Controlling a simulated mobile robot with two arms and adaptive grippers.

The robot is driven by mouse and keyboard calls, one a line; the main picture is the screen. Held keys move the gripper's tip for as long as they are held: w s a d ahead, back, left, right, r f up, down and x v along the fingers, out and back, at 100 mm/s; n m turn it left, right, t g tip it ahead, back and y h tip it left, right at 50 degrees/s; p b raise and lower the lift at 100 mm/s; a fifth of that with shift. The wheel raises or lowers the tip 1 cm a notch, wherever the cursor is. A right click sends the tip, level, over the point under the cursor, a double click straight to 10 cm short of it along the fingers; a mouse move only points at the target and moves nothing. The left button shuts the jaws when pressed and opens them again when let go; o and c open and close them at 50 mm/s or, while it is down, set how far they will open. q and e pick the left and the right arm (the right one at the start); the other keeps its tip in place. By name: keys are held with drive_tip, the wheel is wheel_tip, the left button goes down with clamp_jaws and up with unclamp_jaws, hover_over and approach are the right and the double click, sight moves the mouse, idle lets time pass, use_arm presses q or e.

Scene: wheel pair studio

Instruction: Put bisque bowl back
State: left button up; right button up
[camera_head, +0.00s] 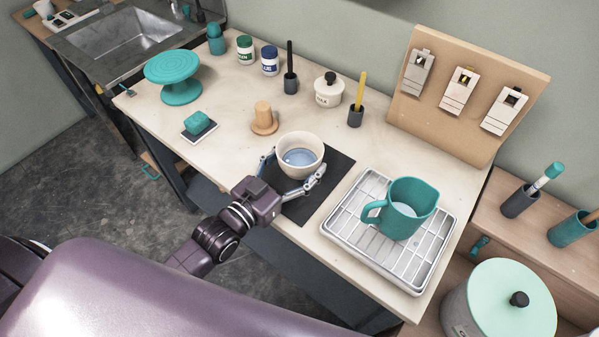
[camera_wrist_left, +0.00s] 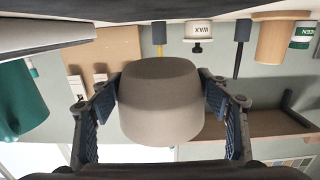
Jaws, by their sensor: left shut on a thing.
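The bisque bowl (camera_head: 300,147) is cream-coloured, with a bluish patch inside. It appears upright over the dark mat (camera_head: 318,205) on the worktable. My left gripper (camera_head: 294,168) is shut on the bowl, one finger on each side. In the left wrist view, which is upside down, the bowl (camera_wrist_left: 160,105) sits between the pads, with a gap between its base and the tabletop, so it is held above the table. My right gripper is not in view.
A teal jug (camera_head: 405,210) stands on a white rack tray (camera_head: 345,220) right of the mat. A wooden stamp-like tool (camera_head: 264,118), a lidded wax jar (camera_head: 329,90) and brush holders stand behind. A teal turntable (camera_head: 173,72) and sponge (camera_head: 198,123) are left. The table's middle left is clear.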

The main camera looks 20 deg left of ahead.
use_arm(q)
drive_tip(key=shift+f, duration=2.4)
drive_tip(key=shift+f+b, duration=0.2)
drive_tip(key=shift+b, duration=0.15)
drive_tip(key=o, duration=1.3)
